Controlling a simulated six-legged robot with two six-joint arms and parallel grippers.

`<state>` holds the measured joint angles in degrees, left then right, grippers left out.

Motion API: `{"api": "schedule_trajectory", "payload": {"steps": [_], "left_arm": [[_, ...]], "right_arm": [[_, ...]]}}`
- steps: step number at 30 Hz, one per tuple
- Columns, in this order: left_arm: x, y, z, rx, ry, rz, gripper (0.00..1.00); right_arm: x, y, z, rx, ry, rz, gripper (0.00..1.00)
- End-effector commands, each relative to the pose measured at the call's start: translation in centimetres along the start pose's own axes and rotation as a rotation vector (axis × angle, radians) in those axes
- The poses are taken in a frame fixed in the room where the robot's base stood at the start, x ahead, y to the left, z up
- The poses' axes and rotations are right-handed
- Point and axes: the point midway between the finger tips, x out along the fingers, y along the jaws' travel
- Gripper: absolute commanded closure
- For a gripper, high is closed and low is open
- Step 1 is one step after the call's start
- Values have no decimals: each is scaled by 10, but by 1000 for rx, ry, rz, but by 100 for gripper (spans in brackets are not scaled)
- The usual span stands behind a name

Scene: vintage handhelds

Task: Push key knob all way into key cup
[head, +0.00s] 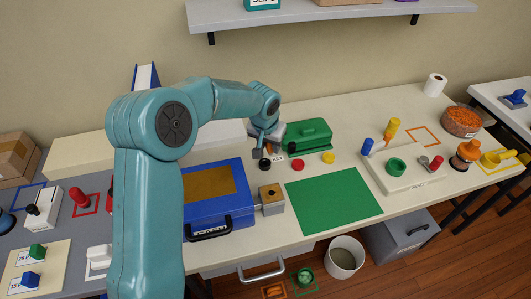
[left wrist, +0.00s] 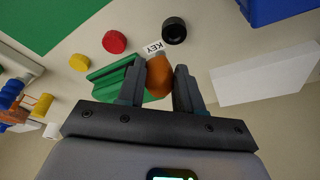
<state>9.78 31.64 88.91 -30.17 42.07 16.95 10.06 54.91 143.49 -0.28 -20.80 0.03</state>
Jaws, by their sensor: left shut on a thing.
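My left gripper (head: 263,150) is low over the back of the table, between the blue case and the green block. In the left wrist view my left gripper (left wrist: 158,85) is shut on an orange-brown key knob (left wrist: 158,78), with a finger on each side. The knob's far end is close to a small white KEY label (left wrist: 153,47), which also shows in the head view (head: 279,157). I cannot make out the key cup or how deep the knob sits. My right gripper is not in view.
A black round piece (left wrist: 174,30), a red one (left wrist: 114,42) and a yellow one (left wrist: 78,64) stand near the label. The green block (head: 309,136) is close beside the gripper. The blue case (head: 187,215) is at front left. A green mat (head: 334,205) lies clear.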

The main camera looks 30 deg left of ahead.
Motion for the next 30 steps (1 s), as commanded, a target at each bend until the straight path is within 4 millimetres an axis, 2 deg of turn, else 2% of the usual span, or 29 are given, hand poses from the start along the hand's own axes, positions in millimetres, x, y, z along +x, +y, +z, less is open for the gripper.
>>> {"api": "schedule_trajectory", "payload": {"steps": [1,6,17,30], "left_arm": [[12,-11,0,-15,1,-6,100],[18,-26,-2,-32,2,-14,100],[18,-27,0,-48,4,1,100],[48,-23,8,-44,3,3,100]], "right_arm": [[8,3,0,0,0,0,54],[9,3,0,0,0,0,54],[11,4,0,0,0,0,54],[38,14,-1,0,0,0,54]]}}
